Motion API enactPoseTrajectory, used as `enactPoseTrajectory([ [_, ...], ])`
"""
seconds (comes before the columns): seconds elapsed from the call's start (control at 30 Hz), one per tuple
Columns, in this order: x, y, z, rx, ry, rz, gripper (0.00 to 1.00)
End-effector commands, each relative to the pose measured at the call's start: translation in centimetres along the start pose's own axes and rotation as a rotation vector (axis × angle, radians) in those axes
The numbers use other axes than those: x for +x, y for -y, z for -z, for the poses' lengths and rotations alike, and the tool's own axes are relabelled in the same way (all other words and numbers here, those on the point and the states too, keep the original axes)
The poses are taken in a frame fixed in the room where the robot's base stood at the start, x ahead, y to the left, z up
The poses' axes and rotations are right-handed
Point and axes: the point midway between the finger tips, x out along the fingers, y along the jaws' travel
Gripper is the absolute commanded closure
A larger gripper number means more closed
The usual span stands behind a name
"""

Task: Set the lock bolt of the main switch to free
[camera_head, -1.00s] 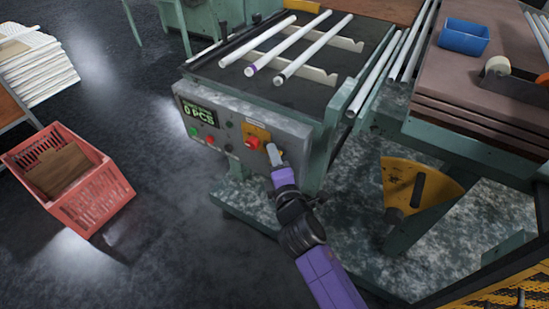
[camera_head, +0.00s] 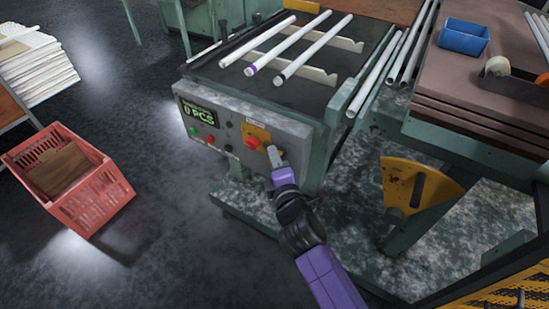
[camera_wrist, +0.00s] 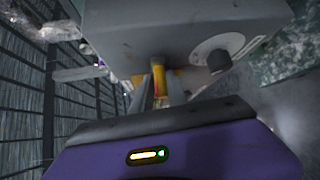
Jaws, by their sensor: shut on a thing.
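The main switch shows as a red knob (camera_head: 252,142) on a yellow plate (camera_head: 262,131) at the right end of the grey control panel. My gripper (camera_head: 274,156) is at the panel's right end, just right of and below the red knob.
The control panel (camera_head: 215,147) also has a display and small buttons to the left. White tubes (camera_head: 313,47) lie on the machine above. A yellow quadrant (camera_head: 420,184) is at the right. A red crate (camera_head: 92,212) stands on the floor at left, with open floor between.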

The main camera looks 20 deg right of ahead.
Motion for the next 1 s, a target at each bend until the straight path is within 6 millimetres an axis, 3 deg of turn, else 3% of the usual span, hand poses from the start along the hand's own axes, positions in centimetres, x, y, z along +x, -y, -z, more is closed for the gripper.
enactPoseTrajectory([
  [0.03,-0.1,0.7,0.0,0.0,0.0,0.014,1.0],
  [0.77,-0.1,1.1,0.1,0.0,0.0,0.02,1.0],
  [1.0,-1.7,1.2,-1.6,0.0,0.003,0.024,1.0],
])
